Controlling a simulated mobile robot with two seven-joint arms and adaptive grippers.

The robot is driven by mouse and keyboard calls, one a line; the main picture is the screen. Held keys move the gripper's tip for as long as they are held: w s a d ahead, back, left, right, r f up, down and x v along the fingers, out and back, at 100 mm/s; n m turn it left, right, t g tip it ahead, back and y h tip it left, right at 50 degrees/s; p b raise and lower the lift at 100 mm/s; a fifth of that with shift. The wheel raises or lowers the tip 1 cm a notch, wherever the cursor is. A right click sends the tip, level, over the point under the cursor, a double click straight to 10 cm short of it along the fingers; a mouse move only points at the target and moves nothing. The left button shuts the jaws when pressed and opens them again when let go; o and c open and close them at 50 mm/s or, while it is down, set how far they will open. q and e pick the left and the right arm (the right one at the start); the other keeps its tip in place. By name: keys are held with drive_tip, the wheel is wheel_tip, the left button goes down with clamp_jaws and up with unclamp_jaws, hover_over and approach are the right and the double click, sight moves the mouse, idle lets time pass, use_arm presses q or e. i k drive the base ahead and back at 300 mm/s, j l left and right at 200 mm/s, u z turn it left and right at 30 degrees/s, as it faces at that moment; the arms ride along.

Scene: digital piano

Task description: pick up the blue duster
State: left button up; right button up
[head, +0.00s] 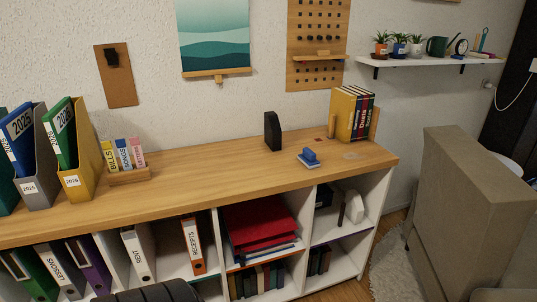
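The blue duster (309,158) lies on the wooden cabinet top (215,178), right of the middle and close to the front edge. It has a raised blue grip over a flatter, paler base. Nothing covers it. Neither of my grippers shows in the head view.
A black upright object (272,131) stands behind and left of the duster. Books (353,112) between wooden bookends stand behind it to the right. A small labelled box (129,175) and file holders (83,172) stand at the left. The cabinet top between is clear.

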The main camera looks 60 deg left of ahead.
sight(308, 157)
drive_tip(key=u, duration=1.5)
